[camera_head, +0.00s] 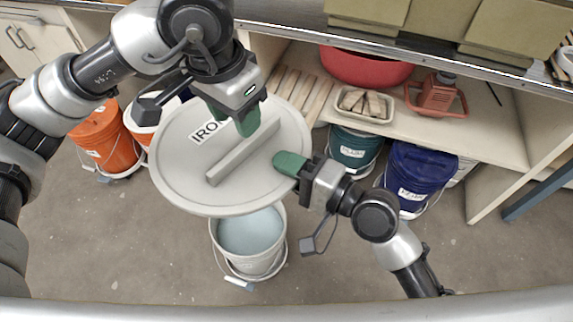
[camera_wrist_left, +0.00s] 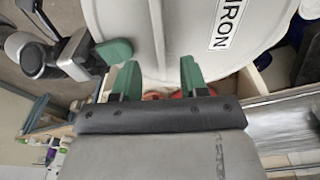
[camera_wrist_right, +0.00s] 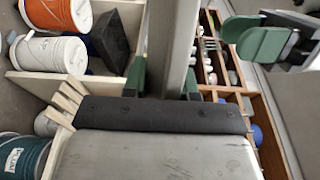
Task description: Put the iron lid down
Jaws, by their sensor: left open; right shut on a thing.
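The iron lid (camera_head: 175,165) is a round grey disc with a raised bar handle (camera_head: 240,152) and an "IRON" label (camera_head: 207,130). It is held in the air, partly over an open bucket of pale blue glaze (camera_head: 250,232). My right gripper (camera_head: 290,163) is shut on the lid's right edge; in the right wrist view the lid (camera_wrist_right: 172,40) shows edge-on between the fingers. My left gripper (camera_head: 240,118) is open, over the lid's far part in the head view. In the left wrist view the lid (camera_wrist_left: 200,60) reaches its fingertips; contact is unclear.
An orange bucket (camera_head: 108,140) and a partly hidden white-and-orange one stand left. A teal bucket (camera_head: 355,148) and a blue bucket (camera_head: 415,175) stand under the shelf. The shelf (camera_head: 480,130) holds a red basin (camera_head: 365,68) and a tray (camera_head: 364,105).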

